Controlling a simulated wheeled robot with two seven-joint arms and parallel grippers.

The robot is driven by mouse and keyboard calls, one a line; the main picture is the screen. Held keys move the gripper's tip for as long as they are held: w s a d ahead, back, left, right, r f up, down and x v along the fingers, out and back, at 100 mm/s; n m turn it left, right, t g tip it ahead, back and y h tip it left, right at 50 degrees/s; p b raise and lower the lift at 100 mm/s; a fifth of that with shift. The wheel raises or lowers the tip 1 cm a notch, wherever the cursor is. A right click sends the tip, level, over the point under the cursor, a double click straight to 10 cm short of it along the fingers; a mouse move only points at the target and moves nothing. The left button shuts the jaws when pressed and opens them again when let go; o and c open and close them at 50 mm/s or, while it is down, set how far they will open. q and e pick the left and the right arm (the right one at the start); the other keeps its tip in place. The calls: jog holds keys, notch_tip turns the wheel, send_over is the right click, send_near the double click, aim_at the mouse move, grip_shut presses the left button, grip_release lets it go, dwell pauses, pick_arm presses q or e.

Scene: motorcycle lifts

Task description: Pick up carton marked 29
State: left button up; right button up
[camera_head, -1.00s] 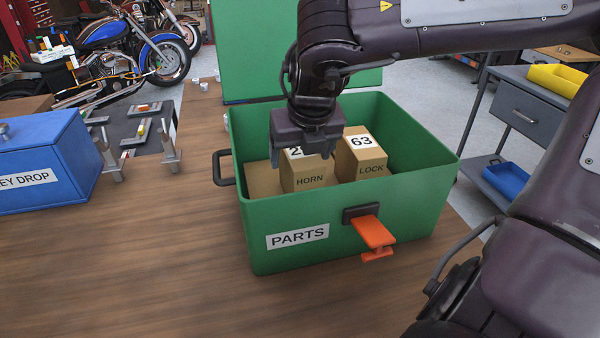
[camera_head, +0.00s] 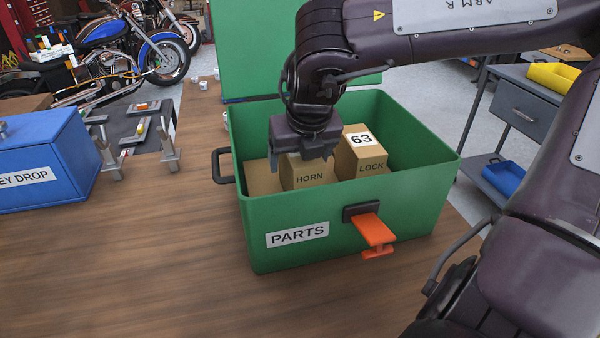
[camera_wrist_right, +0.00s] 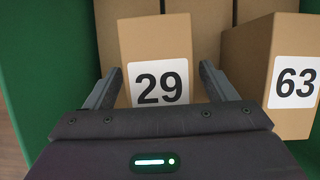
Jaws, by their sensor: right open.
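The carton marked 29 (camera_wrist_right: 155,45) stands in the green PARTS box (camera_head: 345,212). In the head view this carton (camera_head: 308,176) shows the word HORN, and its number is hidden behind my gripper. My right gripper (camera_head: 305,158) is over the carton's top, pointing down. In the right wrist view my right gripper (camera_wrist_right: 168,88) is open, with one finger on each side of the 29 label. I cannot tell whether the fingers touch the carton. My left gripper is not in view.
The carton marked 63 (camera_head: 367,158), labelled LOCK, stands close to the right of carton 29. Other plain cartons (camera_wrist_right: 200,20) lie beyond in the wrist view. The box lid (camera_head: 240,45) is open. A blue drop box (camera_head: 50,150) stands at left. The front wooden tabletop (camera_head: 150,260) is clear.

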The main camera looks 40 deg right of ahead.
jog(key=shift+c, duration=0.2)
jog(key=c, duration=1.2)
jog(key=shift+o, duration=0.2)
jog(key=shift+r, duration=0.1)
